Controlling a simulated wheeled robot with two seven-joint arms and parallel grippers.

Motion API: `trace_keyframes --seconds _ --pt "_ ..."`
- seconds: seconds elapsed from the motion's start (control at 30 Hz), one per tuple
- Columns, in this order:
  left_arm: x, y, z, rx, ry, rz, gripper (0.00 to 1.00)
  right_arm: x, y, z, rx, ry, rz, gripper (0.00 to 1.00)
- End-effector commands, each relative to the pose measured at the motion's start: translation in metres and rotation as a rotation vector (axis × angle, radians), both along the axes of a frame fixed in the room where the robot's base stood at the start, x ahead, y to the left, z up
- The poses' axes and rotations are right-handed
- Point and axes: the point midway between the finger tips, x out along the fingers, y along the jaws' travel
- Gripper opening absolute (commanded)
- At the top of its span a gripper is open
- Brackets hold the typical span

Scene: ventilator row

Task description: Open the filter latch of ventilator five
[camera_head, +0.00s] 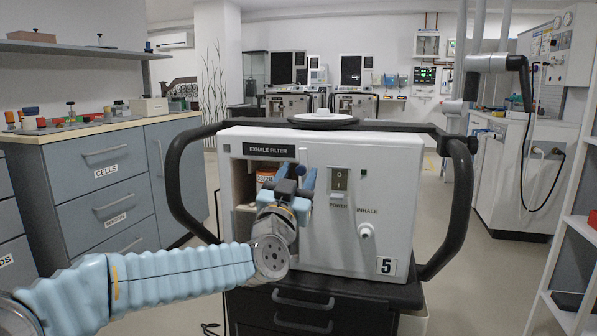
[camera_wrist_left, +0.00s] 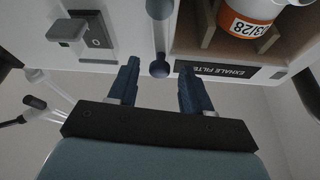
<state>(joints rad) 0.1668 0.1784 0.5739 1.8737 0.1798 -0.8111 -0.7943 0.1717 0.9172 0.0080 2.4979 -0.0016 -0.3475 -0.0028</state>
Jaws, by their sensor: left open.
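Ventilator five (camera_head: 340,245) is a white box with a black "5" label. Its "EXHALE FILTER" label (camera_head: 270,150) sits above an open-fronted bay holding an orange and white canister (camera_head: 265,178), numbered in the left wrist view (camera_wrist_left: 248,20). A grey lever with a rounded end (camera_wrist_left: 160,69), apparently the filter latch, stands beside the bay in the left wrist view. My left gripper (camera_head: 297,177) is open at the front panel and hides part of the bay. In the wrist view its blue fingers (camera_wrist_left: 158,72) lie either side of the lever's end; contact cannot be told. My right gripper is out of view.
A power switch (camera_head: 339,180) and an inhale port (camera_head: 366,231) are right of the gripper. Black handle bars (camera_head: 460,200) flank the ventilator, which stands on a dark drawer cart (camera_head: 300,300). Grey drawers (camera_head: 100,175) stand left, a white shelf (camera_head: 565,270) right.

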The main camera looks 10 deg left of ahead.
Motion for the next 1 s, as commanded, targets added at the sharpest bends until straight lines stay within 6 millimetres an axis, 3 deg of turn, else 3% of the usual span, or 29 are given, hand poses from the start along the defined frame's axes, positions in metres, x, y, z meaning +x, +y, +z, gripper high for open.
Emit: trace_keyframes --seconds 0.37,0.7,1.0 --pt "0.0072 -0.0010 0.0027 0.000 0.000 -0.001 0.49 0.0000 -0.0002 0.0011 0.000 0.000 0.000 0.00" --pt "0.0070 -0.0009 0.0026 0.000 0.000 -0.001 0.00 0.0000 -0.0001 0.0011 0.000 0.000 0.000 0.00" --pt "0.0066 -0.0023 0.0019 0.015 -0.001 -0.002 0.00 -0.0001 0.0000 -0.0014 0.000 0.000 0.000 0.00"
